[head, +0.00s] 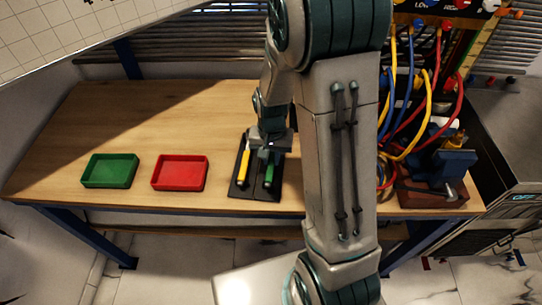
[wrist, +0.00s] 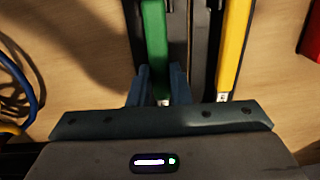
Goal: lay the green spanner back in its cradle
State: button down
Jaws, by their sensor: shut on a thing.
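The green spanner (head: 269,173) shows its green handle below my gripper (head: 271,150) in the head view. In the wrist view the green handle (wrist: 154,45) runs between the two fingers of my gripper (wrist: 158,88), which is shut on it near its pale end. The black cradle (head: 248,191) lies on the bench under it, and its dark strips (wrist: 199,50) show beside the handle in the wrist view. The spanner lines up with the cradle's right side; I cannot tell whether it touches the cradle. My wrist hides the spanner's far part.
A yellow-handled tool (head: 244,163) lies in the cradle's left side, close beside my gripper. A red tray (head: 179,187) and a green tray (head: 109,184) stand further left. Cables (head: 408,140) and a blue vise (head: 448,165) are at the right. The bench's left back is clear.

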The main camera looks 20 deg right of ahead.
jog(key=shift+f, duration=0.35)
jog(key=c, duration=1.3)
grip_release()
jog(key=shift+o, duration=0.2)
jog(key=shift+r, duration=0.1)
notch_tip(320, 180, up, 14)
